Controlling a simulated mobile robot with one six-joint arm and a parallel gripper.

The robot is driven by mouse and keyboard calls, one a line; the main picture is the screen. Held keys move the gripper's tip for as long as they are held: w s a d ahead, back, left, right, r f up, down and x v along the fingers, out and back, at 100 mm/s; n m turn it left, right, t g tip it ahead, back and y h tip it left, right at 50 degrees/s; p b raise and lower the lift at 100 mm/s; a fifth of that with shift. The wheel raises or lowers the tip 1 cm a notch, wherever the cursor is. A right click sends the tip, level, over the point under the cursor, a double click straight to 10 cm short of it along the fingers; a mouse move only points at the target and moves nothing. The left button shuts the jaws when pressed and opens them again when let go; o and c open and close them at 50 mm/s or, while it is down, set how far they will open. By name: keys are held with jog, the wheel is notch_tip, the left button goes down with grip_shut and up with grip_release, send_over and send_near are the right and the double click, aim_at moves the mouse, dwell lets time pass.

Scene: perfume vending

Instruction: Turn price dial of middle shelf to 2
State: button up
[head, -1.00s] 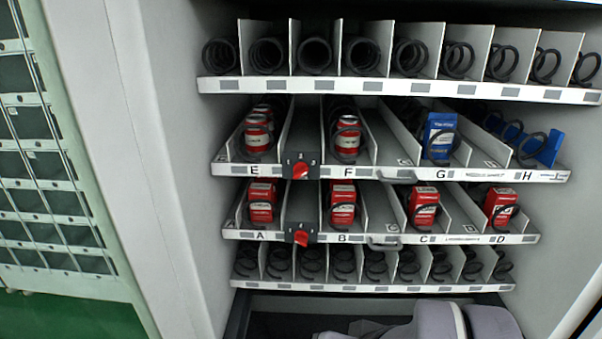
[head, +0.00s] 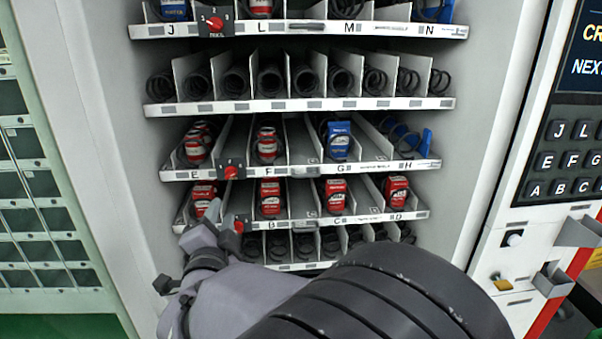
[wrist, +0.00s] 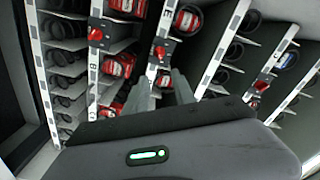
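The middle lettered shelf, E to H (head: 300,170), has a red price dial (head: 231,172) on a dark plate at its front edge, between E and F. The same dial shows in the wrist view (wrist: 160,50); I cannot tell which number its knob points to. My gripper (head: 228,222) is in front of the lower shelf, A to D, below the middle dial and close to the lower dial (head: 239,226). In the wrist view my gripper (wrist: 165,84) has its two grey fingers apart and empty, just below the middle dial in the picture. I see no contact with the dial.
The top shelf, J to N, has its own red dial (head: 215,23). Red and blue boxes stand in the coils of the lettered shelves.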

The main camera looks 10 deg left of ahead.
aim_at(231, 176)
jog(key=x, duration=1.6)
jog(key=shift+w+a+b, duration=0.1)
jog(key=shift+w+b, duration=0.1)
jog(key=shift+b, duration=0.15)
grip_shut()
